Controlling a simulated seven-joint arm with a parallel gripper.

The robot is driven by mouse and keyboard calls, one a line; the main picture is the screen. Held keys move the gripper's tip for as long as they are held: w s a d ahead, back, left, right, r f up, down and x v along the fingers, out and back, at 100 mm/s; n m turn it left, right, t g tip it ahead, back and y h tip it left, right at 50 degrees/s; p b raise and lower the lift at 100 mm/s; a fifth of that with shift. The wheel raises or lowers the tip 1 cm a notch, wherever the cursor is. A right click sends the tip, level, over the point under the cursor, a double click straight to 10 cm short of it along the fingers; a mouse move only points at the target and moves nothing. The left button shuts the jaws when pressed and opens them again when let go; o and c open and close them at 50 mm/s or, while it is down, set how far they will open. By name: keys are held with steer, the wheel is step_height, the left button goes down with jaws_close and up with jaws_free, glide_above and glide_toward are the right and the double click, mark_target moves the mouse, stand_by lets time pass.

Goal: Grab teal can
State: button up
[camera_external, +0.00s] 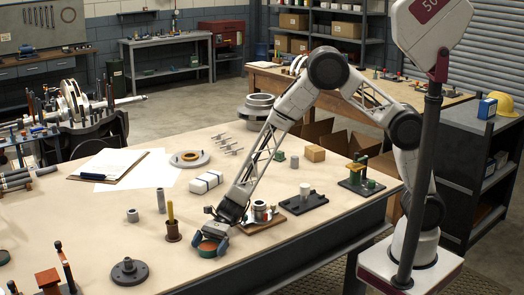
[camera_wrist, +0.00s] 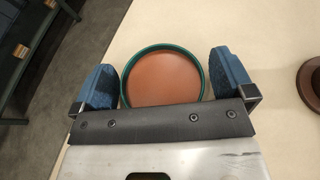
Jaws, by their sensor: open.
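The teal can (camera_wrist: 163,78) has a teal rim and an orange-brown round top in the wrist view. In the external view the teal can (camera_external: 207,250) stands near the table's front edge, partly covered by my gripper (camera_external: 209,243). My gripper (camera_wrist: 164,85) is open, with one blue finger pad on each side of the can and a very narrow gap at each side. The near part of the can is hidden behind the gripper's dark bar.
A brown holder (camera_external: 172,236) with a yellow handle stands left of the can. A board with a metal part (camera_external: 262,215) lies close on the right. A dark flanged disc (camera_external: 130,271) sits at the front left. The table (camera_external: 110,215) drops off just in front.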

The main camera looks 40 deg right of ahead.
mark_target(209, 247)
stand_by(0.3)
steer(key=c, duration=1.1)
steer(key=shift+r, duration=0.2)
steer(key=shift+r, duration=1.75)
steer(key=s+d, duration=0.2)
steer(key=d, duration=0.2)
steer(key=s+d, duration=0.3)
steer(key=d, duration=0.2)
steer(key=s+d+r, duration=0.1)
steer(key=s+d, duration=0.2)
steer(key=d, duration=0.1)
steer(key=shift+d+r, duration=0.1)
steer(key=shift+d, duration=0.25)
steer(key=shift+s, duration=0.1)
